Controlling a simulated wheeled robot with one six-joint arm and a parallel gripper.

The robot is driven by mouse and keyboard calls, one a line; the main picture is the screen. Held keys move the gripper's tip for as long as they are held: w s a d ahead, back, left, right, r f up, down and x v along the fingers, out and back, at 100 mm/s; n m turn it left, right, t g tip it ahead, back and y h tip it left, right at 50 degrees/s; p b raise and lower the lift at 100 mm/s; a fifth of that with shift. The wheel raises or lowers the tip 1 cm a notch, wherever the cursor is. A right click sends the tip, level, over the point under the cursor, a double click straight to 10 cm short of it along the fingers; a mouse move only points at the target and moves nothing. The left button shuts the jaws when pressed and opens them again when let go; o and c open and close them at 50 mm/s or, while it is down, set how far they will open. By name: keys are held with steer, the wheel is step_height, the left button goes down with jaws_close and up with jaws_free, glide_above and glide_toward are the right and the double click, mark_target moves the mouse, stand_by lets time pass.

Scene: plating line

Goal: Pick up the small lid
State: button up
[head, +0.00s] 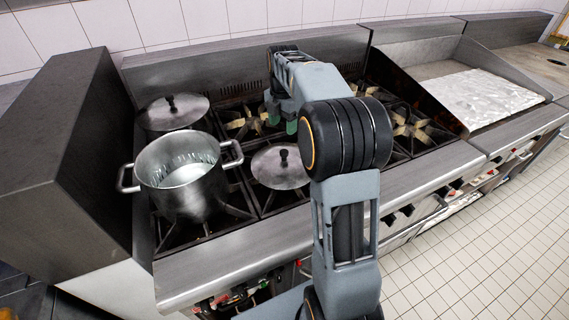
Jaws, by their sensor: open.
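A small round steel lid (275,172) with a black knob lies on the stove's front middle burner; my arm hides its right edge. A lid that looks larger (184,114), also black-knobbed, sits at the back left, apparently on top of a dark pot. My gripper (281,119), with green fingertips pointing down, is behind and above the small lid. It is open, apart from the lid, and nothing shows between its fingers.
An open steel pot (180,200) with two side handles stands on the front left burner, close to the small lid. A dark steel block (60,150) bounds the stove's left side. A griddle (480,97) lies to the right.

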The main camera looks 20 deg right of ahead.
mark_target(284, 151)
step_height(284, 151, down, 12)
steer(key=shift+s+r+p, duration=0.15)
steer(key=shift+r+p, duration=0.1)
steer(key=shift+p, duration=0.05)
stand_by(0.3)
jaws_close()
stand_by(0.6)
